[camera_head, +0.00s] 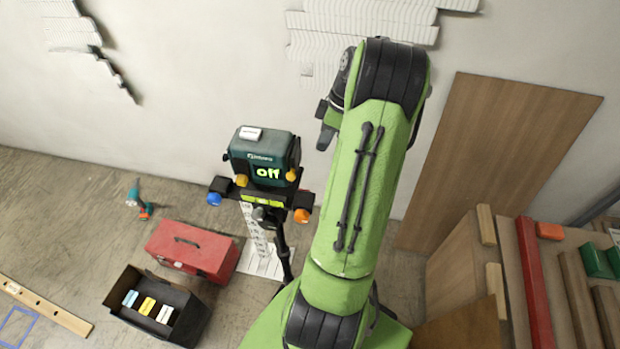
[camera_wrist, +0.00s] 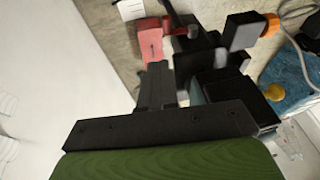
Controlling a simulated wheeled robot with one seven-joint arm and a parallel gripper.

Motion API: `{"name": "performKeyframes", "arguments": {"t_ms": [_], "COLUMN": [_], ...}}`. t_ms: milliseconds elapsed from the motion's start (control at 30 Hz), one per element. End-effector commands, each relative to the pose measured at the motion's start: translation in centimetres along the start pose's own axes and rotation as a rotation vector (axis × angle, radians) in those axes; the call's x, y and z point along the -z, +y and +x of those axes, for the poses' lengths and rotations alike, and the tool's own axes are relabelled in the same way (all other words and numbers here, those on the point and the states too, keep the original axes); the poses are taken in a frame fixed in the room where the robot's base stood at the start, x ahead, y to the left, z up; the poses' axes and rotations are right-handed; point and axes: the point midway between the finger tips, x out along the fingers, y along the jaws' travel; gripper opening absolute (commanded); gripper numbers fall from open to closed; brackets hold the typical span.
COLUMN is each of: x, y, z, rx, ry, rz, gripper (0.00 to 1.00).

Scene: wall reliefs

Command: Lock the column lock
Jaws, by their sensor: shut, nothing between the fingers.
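A dark green device (camera_head: 262,158) with a glowing "off" sign stands on a black tripod (camera_head: 283,255) near the wall. Blue (camera_head: 214,199), yellow (camera_head: 241,180) and orange (camera_head: 302,215) knobs sit around its mount. My gripper (camera_wrist: 163,75) is shut and empty, close to these parts. Whether it touches them is unclear. In the head view my green arm hides the area right of the tripod.
A red toolbox (camera_head: 195,249) and a black open box (camera_head: 190,325) with small packs lie left of the tripod. A drill (camera_head: 140,200) and a wooden level (camera_head: 45,306) lie farther left. Boards (camera_head: 495,150) lean at right. A cable (camera_wrist: 303,60) shows in the wrist view.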

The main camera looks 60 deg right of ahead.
Motion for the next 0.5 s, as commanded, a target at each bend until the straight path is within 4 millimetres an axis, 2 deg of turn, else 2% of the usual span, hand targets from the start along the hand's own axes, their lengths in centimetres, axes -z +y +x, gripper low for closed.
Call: {"name": "performKeyframes", "arguments": {"t_ms": [167, 500], "x": [0.1, 0.0], "y": [0.0, -0.1], "z": [1.5, 8.9], "rx": [0.005, 0.006], "ry": [0.001, 0.001], "rz": [0.0, 0.0], "gripper": [0.0, 0.0]}}
